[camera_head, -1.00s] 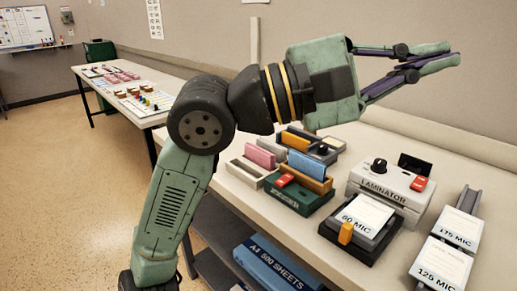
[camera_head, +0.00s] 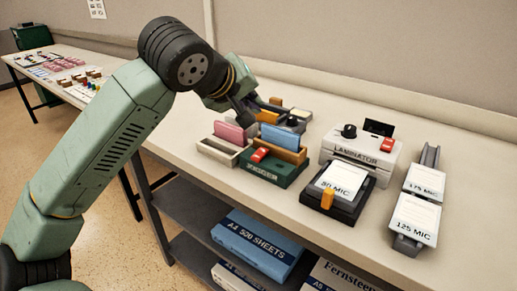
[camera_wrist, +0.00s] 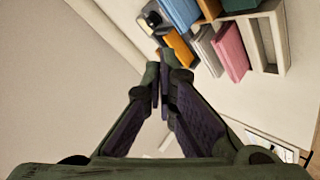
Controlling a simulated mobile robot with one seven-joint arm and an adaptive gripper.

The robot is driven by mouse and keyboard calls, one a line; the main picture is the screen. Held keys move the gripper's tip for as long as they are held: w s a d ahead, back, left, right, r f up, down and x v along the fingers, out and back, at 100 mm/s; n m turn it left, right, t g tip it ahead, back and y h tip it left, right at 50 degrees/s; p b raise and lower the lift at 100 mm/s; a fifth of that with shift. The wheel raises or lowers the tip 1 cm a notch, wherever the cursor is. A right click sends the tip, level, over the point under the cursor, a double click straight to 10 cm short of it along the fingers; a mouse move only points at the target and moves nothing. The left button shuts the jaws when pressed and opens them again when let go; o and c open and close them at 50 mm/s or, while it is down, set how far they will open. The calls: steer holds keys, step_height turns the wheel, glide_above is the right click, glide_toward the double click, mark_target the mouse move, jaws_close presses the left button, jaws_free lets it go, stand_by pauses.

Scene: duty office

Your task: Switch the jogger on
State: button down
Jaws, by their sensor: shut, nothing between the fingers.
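The jogger (camera_head: 275,172) is a dark green box on the table with a red switch (camera_head: 260,155) on its top near the left front. A blue paper stack (camera_head: 280,136) stands in an orange-brown holder (camera_head: 285,153) at its back. My gripper (camera_head: 246,113) points down behind the pink stack, to the left of and beyond the jogger, and its fingertips are partly hidden in the head view. In the wrist view my gripper (camera_wrist: 163,72) is shut and empty, with its tips near an orange block. The red switch does not show in the wrist view.
A pink stack (camera_head: 229,133) in a white tray (camera_head: 218,150) stands left of the jogger. The laminator (camera_head: 360,155) with its own red switch (camera_head: 387,145) stands right, behind a 80 MIC pouch tray (camera_head: 340,180). Pouch holders (camera_head: 415,215) lie far right. Paper packs sit on the shelf below.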

steer(key=shift+d+f, duration=0.1)
steer(key=shift+f, duration=0.05)
steer(key=b, duration=0.5)
glide_toward(265, 139)
steer(key=x, duration=0.4)
steer(key=shift+w+d+r, duration=0.2)
steer(key=shift+w+r, duration=0.1)
steer(key=shift+w+f, duration=0.1)
steer(key=shift+f, duration=0.15)
steer(key=shift+f+b, duration=0.15)
steer(key=shift+b, duration=0.2)
stand_by(0.4)
steer(key=shift+f+b, duration=0.3)
steer(key=shift+b, duration=0.2)
